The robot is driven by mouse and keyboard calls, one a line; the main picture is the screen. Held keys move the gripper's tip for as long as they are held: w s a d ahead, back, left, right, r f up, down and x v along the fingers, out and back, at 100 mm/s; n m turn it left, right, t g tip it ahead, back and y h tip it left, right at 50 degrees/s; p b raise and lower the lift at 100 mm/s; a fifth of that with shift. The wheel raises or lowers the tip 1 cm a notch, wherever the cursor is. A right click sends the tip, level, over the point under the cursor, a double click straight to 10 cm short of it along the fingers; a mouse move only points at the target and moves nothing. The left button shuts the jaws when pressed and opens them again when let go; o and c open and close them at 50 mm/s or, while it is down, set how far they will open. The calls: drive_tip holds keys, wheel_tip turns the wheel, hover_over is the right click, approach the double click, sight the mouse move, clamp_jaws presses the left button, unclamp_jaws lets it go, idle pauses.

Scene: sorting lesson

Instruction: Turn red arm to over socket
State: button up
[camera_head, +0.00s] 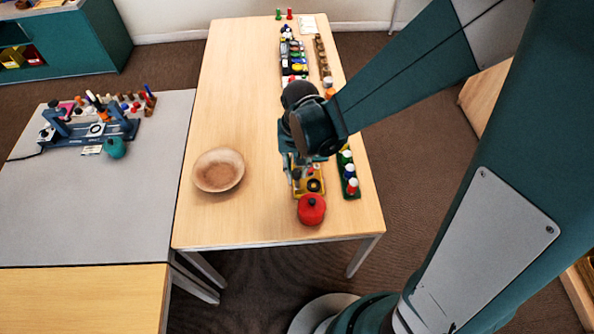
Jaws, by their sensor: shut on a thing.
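My gripper (299,172) points down over the yellow base (300,193) near the front right of the wooden table. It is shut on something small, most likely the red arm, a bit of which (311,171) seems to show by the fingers. The gripper and wrist hide most of the red arm, so its angle cannot be told. A dark round socket (314,185) shows on the yellow base, just right of and below the fingertips.
A red lidded pot (311,210) stands just in front of the yellow base. A green rack (349,175) with several bottles stands close on the right. A wooden bowl (218,170) is at left, with bare tabletop around it. Several small items line the table's back.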

sight(298, 173)
drive_tip(key=m, duration=0.4)
drive_tip(key=shift+m+b, duration=0.35)
drive_tip(key=shift+m, duration=0.05)
drive_tip(key=o, duration=0.9)
drive_tip(key=shift+r, duration=0.15)
wheel_tip(298, 173, up, 12)
idle(0.9)
drive_tip(key=shift+d, duration=0.1)
idle(0.5)
